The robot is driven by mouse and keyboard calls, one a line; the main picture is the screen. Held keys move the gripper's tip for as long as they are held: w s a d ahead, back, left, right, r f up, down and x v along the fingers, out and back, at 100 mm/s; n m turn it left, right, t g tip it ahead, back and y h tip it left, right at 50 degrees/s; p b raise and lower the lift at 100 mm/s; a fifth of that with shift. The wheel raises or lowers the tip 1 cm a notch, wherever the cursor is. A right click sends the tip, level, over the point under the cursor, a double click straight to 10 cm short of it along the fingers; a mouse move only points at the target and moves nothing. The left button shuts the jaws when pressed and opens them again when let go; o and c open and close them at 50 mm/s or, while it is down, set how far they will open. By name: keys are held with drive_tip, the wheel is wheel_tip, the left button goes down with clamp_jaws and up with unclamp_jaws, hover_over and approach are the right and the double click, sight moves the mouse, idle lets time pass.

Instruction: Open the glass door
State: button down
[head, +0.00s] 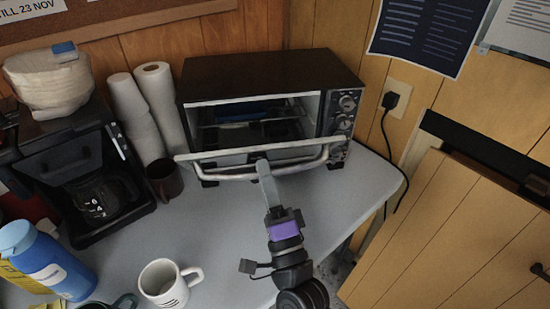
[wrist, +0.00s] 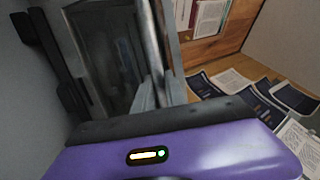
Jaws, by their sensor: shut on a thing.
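The toaster oven (head: 265,72) stands on the grey table against the wood wall. Its glass door (head: 300,148) is hinged down and tilted outward, so the dark inside shows above its top edge. How far it is open is hard to tell. My gripper (head: 261,165) is shut on the pale handle (head: 312,161) near its middle. In the wrist view, my gripper (wrist: 154,92) has its fingers around the handle bar (wrist: 151,40), with the dark glass door (wrist: 118,55) left of it.
A coffee maker (head: 80,170), paper rolls (head: 160,95) and a dark cup (head: 164,180) stand left of the oven. A white mug (head: 165,284) and blue bottle (head: 50,262) are nearer the front. A plug (head: 390,101) and its cord are at right. The table right of my arm is clear.

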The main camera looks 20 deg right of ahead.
drive_tip(key=shift+s+a+f+b, duration=0.1)
drive_tip(key=shift+s+f+b, duration=0.45)
drive_tip(key=shift+f, duration=0.3)
drive_tip(key=shift+s+a+f+b, duration=0.1)
drive_tip(key=shift+s+f+b, duration=0.3)
drive_tip(key=shift+f+b, duration=0.3)
drive_tip(key=shift+s+a+f+b, duration=0.1)
drive_tip(key=shift+s+f+b, duration=0.4)
drive_tip(key=shift+f, duration=0.45)
drive_tip(key=c, duration=1.5)
unclamp_jaws()
drive_tip(key=shift+o, duration=0.5)
drive_tip(key=shift+r, duration=0.1)
